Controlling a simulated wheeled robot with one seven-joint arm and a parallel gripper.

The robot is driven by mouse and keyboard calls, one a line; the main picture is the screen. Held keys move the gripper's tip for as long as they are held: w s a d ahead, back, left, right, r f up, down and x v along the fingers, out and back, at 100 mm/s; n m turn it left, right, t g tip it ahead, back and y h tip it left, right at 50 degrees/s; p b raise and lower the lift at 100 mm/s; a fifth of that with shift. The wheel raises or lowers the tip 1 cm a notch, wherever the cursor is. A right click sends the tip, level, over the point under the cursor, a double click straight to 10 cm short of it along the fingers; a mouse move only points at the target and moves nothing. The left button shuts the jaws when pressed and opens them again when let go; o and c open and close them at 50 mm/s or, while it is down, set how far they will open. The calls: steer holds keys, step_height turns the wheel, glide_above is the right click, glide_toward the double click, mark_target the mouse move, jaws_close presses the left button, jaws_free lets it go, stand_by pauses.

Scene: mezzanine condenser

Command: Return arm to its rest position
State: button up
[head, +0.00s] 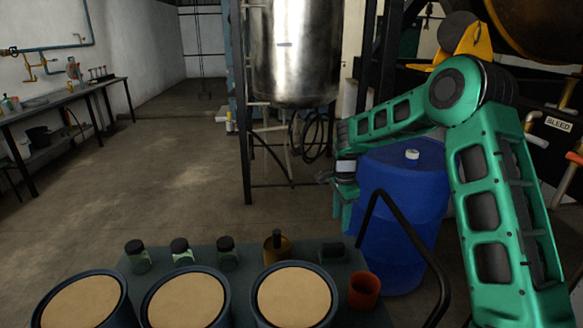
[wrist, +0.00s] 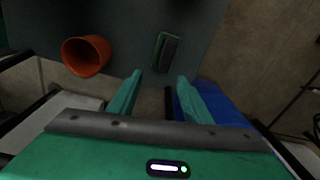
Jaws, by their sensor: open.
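My green arm reaches in from the right of the head view, bent at a high elbow. My gripper (head: 343,215) hangs down from it in front of the blue barrel (head: 405,200), above the far right edge of the table. In the wrist view my gripper (wrist: 158,90) has its two green fingers apart with nothing between them. Beyond the fingertips are an orange cup (wrist: 86,56) and a small dark green block (wrist: 166,52) on the table. Neither touches the fingers.
The grey table (head: 205,258) holds several small jars, a brown bottle (head: 277,248) and the orange cup (head: 364,291). Several lidded drums (head: 294,296) stand in front. A black rail (head: 400,225) curves beside the barrel. A steel tank (head: 293,50) stands behind; the left floor is clear.

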steer(key=s+d+r+n+t, duration=0.2)
steer(key=s+d+r+n, duration=0.2)
steer(key=s+r+n, duration=0.75)
steer(key=s+d+r+n+t, duration=0.1)
steer(key=s+r+n, duration=0.1)
steer(key=s, duration=0.8)
steer(key=s+r+n+t, duration=0.1)
steer(key=s+r+n, duration=0.2)
steer(key=s, duration=0.7)
steer(key=s+d+f+m+g, duration=0.1)
steer(key=s+d+m+g, duration=0.1)
steer(key=s+d, duration=0.3)
steer(key=s+d+f+m+g, duration=0.1)
steer(key=s+d+m, duration=0.3)
steer(key=s, duration=0.7)
steer(key=d+g, duration=0.1)
steer(key=d, duration=0.1)
steer(key=shift+s+d+m, duration=0.3)
steer(key=shift+s+m, duration=0.05)
steer(key=shift+f, duration=0.1)
